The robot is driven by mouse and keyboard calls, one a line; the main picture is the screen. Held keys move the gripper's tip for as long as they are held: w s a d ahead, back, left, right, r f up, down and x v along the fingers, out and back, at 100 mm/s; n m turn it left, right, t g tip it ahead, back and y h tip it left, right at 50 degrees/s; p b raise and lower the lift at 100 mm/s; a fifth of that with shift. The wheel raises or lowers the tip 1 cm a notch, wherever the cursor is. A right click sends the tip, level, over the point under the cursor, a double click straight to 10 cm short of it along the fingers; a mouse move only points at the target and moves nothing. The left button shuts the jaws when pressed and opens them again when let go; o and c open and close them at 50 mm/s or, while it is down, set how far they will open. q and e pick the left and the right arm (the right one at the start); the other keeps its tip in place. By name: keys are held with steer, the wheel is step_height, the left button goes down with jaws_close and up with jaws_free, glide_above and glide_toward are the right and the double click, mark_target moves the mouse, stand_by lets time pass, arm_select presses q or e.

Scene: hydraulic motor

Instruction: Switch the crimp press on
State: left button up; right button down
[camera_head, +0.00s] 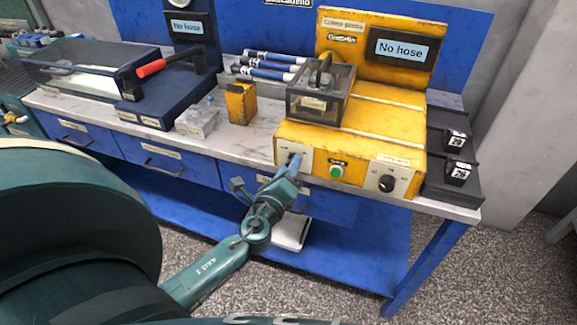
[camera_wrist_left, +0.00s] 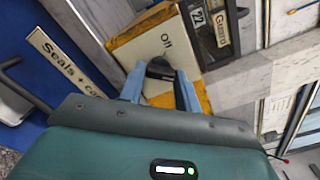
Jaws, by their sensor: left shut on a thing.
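The yellow crimp press (camera_head: 350,124) stands on the right part of the workbench, with a display reading "No hose". Its front has a pale switch plate (camera_head: 308,154) at the left, a green button (camera_head: 337,171) and a black dial (camera_head: 386,183) at the right. My left gripper (camera_head: 294,165) is at the left plate. In the left wrist view its blue fingers (camera_wrist_left: 159,86) sit either side of a black knob (camera_wrist_left: 159,69), shut on it. A marking that looks like "Off" is beside the knob. The gripper hides the knob in the head view. My right gripper is not in view.
A dark transparent guard box (camera_head: 320,97) sits on the press. Black numbered blocks (camera_head: 458,172) stand at its right. A small yellow box (camera_head: 241,102), blue-ended hoses (camera_head: 268,66) and a red-handled tool (camera_head: 150,68) are left of it. Blue drawers (camera_head: 158,158) lie below the benchtop.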

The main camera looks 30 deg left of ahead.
arm_select(q)
steer(key=shift+m, duration=0.7)
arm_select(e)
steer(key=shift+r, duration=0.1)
arm_select(q)
steer(key=o, duration=1)
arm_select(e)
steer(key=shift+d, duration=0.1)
arm_select(q)
steer(key=shift+s, duration=0.1)
steer(key=shift+b+v, duration=1.45)
steer(key=shift+v, duration=5.1)
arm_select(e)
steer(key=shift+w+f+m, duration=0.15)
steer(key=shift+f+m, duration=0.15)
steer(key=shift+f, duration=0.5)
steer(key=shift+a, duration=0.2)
